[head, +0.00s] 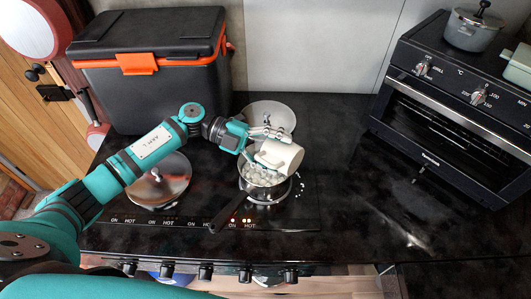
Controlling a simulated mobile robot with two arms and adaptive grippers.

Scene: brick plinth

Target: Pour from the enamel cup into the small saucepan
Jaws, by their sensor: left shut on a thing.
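The white enamel cup (283,156) is tipped on its side above the small saucepan (266,196), its mouth facing down and left. My left gripper (258,143) is shut on the cup from behind and the left. The small saucepan stands on the hob with its dark handle pointing to the front left. Small whitish pieces lie in the saucepan below the cup. The inside of the cup is hidden, so I cannot tell what is left in it. A few pale bits lie on the hob just right of the saucepan. My right gripper is not in view.
A shiny lid (172,187) lies left of the saucepan, and a pale round dish or pan (268,110) sits behind. A black and orange cool box (150,75) stands back left. A toaster oven (440,100) with a grey pot (472,32) on top stands right. The counter between is mostly clear.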

